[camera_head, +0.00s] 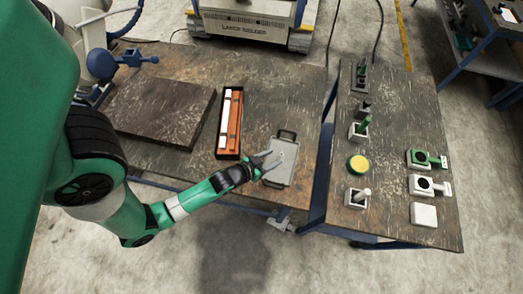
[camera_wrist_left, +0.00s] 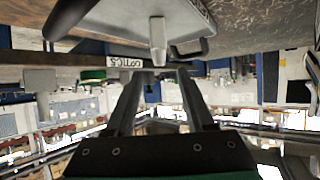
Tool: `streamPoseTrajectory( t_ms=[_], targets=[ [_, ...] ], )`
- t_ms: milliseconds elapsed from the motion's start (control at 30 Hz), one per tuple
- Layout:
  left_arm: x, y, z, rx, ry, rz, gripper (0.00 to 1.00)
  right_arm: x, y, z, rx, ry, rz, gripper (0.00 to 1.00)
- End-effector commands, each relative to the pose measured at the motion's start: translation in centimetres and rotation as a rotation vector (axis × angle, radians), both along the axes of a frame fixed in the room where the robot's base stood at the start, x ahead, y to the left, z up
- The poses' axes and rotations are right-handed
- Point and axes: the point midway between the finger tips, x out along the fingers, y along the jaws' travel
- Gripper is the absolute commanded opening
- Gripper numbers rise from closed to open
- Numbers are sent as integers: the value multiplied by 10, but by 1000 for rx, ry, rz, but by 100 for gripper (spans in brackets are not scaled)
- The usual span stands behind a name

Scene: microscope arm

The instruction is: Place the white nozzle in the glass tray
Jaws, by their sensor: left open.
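A grey tray with dark handles (camera_head: 280,178) lies on the workbench in the head view. In the left wrist view the tray (camera_wrist_left: 110,18) shows upside down at the top. A pale nozzle (camera_wrist_left: 157,38) stands out from the tray's surface there. It is a small light spot (camera_head: 282,155) in the head view. My left gripper (camera_head: 267,163) reaches over the tray's left side. Its two fingers (camera_wrist_left: 158,72) are apart, with the nozzle's free end just beyond the tips and nothing held. My right gripper is not in view.
A long orange box with a white bar (camera_head: 230,120) lies left of the tray. A dark slab (camera_head: 160,110) lies farther left. The table at right holds several small blocks, green tools and a yellow round piece (camera_head: 358,163). A gap separates the two tables.

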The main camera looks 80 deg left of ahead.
Motion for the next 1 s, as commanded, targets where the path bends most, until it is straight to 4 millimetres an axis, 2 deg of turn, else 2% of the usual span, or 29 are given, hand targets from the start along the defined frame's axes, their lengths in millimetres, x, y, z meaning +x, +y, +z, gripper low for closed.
streamPoseTrajectory(
  t_ms=[100, 300, 433, 767, 867, 967, 1000],
  targets=[
    [-25, -15, 16, 0, 2, -3, 54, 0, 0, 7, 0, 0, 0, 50],
    [-52, -30, 33, 1, 0, -3, 54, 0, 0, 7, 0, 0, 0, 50],
    [-59, -34, 37, 0, -1, -1, 54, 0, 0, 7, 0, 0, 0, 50],
    [-59, -34, 38, 0, -1, 0, 54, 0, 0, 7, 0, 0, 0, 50],
    [-52, -32, 42, 5, -14, -4, 54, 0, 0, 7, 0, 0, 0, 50],
    [-18, -26, 69, 31, -82, -24, 54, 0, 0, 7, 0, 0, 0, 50],
    [5, -22, 88, 48, -129, -39, 54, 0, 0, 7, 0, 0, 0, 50]
  ],
)
